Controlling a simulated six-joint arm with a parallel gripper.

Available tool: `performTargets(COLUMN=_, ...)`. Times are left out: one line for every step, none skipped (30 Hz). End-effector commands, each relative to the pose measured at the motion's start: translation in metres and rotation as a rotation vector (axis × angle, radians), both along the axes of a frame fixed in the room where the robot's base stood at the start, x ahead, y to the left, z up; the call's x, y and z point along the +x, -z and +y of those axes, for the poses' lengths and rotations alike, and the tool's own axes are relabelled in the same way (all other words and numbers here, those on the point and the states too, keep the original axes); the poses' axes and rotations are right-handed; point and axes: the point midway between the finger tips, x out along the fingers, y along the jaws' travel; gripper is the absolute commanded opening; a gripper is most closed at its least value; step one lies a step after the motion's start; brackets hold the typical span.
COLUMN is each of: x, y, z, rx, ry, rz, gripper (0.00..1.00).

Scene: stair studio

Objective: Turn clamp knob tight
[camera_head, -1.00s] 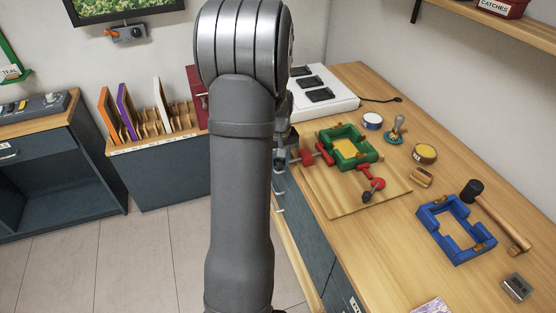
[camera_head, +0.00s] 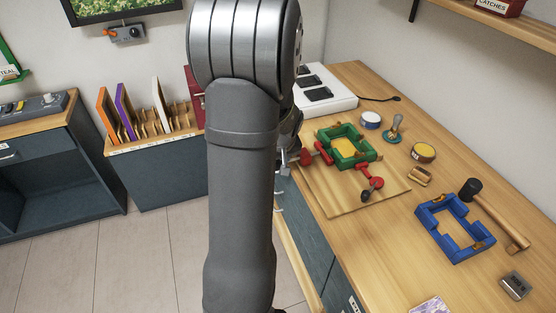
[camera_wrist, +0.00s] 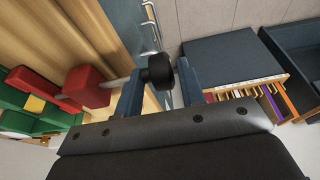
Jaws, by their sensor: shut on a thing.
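A green frame clamp (camera_head: 345,146) with red screw blocks lies on a wooden board (camera_head: 360,205) on the bench. In the wrist view, one red block (camera_wrist: 88,86) carries a metal rod that ends in a black knob (camera_wrist: 157,70). My gripper (camera_wrist: 158,84) is shut on this black knob, with one dark finger on each side of it. In the head view, the red block (camera_head: 306,158) shows beside my gripper, which is mostly hidden behind my arm. A second black knob (camera_head: 365,196) with a red block (camera_head: 375,183) stands at the clamp's near side.
A blue frame clamp (camera_head: 455,228) and a mallet (camera_head: 472,190) lie to the right. A white box with dark panels (camera_head: 325,90) stands at the far end. Open floor lies left of the bench.

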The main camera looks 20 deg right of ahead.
Motion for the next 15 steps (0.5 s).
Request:
performTargets(x=-0.0012, y=0.0006, z=0.0051, rx=0.009, ry=-0.003, rz=-0.017, gripper=0.13)
performTargets(x=-0.0015, y=0.0008, z=0.0052, rx=0.010, ry=-0.003, rz=-0.029, gripper=0.13)
performTargets(x=-0.0015, y=0.0008, z=0.0051, rx=0.009, ry=-0.003, rz=-0.047, gripper=0.13)
performTargets(x=-0.0016, y=0.0009, z=0.0052, rx=0.010, ry=-0.003, rz=-0.059, gripper=0.13)
performTargets(x=-0.0020, y=0.0011, z=0.0054, rx=0.009, ry=-0.004, rz=-0.070, gripper=0.13)
performTargets(x=-0.0023, y=0.0015, z=0.0055, rx=0.009, ry=-0.004, rz=-0.085, gripper=0.13)
performTargets(x=-0.0025, y=0.0015, z=0.0055, rx=0.010, ry=-0.005, rz=-0.096, gripper=0.13)
performTargets(x=-0.0025, y=0.0015, z=0.0053, rx=0.010, ry=-0.004, rz=-0.107, gripper=0.13)
performTargets(x=-0.0028, y=0.0016, z=0.0052, rx=0.009, ry=-0.004, rz=-0.121, gripper=0.13)
performTargets(x=-0.0031, y=0.0018, z=0.0054, rx=0.010, ry=-0.005, rz=-0.131, gripper=0.13)
performTargets(x=-0.0034, y=0.0020, z=0.0055, rx=0.012, ry=-0.004, rz=-0.141, gripper=0.13)
performTargets(x=-0.0034, y=0.0020, z=0.0054, rx=0.011, ry=-0.004, rz=-0.154, gripper=0.12)
performTargets(x=-0.0034, y=0.0020, z=0.0055, rx=0.012, ry=-0.004, rz=-0.163, gripper=0.12)
performTargets(x=-0.0036, y=0.0021, z=0.0056, rx=0.011, ry=-0.006, rz=-0.171, gripper=0.12)
performTargets(x=-0.0037, y=0.0022, z=0.0058, rx=0.012, ry=-0.006, rz=-0.182, gripper=0.13)
